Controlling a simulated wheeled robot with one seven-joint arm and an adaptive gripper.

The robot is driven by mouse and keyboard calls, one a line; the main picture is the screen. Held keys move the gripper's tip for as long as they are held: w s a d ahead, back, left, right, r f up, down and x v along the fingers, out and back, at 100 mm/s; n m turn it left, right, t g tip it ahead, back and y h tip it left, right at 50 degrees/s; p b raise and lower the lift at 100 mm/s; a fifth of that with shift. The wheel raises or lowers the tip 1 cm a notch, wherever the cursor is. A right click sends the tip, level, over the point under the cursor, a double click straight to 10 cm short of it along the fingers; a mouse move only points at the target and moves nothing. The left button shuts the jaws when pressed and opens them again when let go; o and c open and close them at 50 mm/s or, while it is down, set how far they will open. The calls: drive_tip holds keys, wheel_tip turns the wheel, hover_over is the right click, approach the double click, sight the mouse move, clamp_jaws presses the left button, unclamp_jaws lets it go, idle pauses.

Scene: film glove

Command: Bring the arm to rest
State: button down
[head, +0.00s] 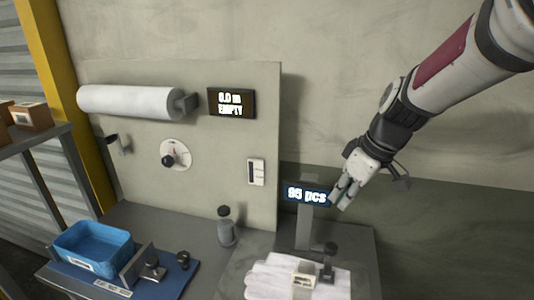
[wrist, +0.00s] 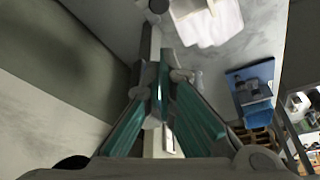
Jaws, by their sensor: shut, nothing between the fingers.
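My gripper (head: 341,191) hangs from my arm on the right of the head view, in front of the display reading "95 pcs" (head: 307,195). In the wrist view my gripper (wrist: 163,62) shows its two teal-lined fingers together at the tips, with nothing between them. A stack of white gloves (head: 283,281) lies on the bench below and left of the gripper. It also shows at the top of the wrist view (wrist: 213,22), apart from the fingertips.
A blue bin (head: 95,247) sits on a blue mat (head: 180,279) at the left. A grey bottle-like post (head: 226,228) stands mid-bench. A white roll (head: 132,101), a display reading "0.0 m EMPTY" (head: 231,103) and a dial (head: 175,155) are on the back panel. The wall right of the gripper is bare.

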drive_tip(key=s+r+m+t+h, duration=0.1)
drive_tip(key=s+r+m, duration=0.3)
drive_tip(key=s, duration=0.6)
drive_tip(key=s+r+m+t+h, duration=0.1)
drive_tip(key=s+r+m, duration=0.3)
drive_tip(key=s, duration=0.7)
drive_tip(key=shift+h, duration=0.3)
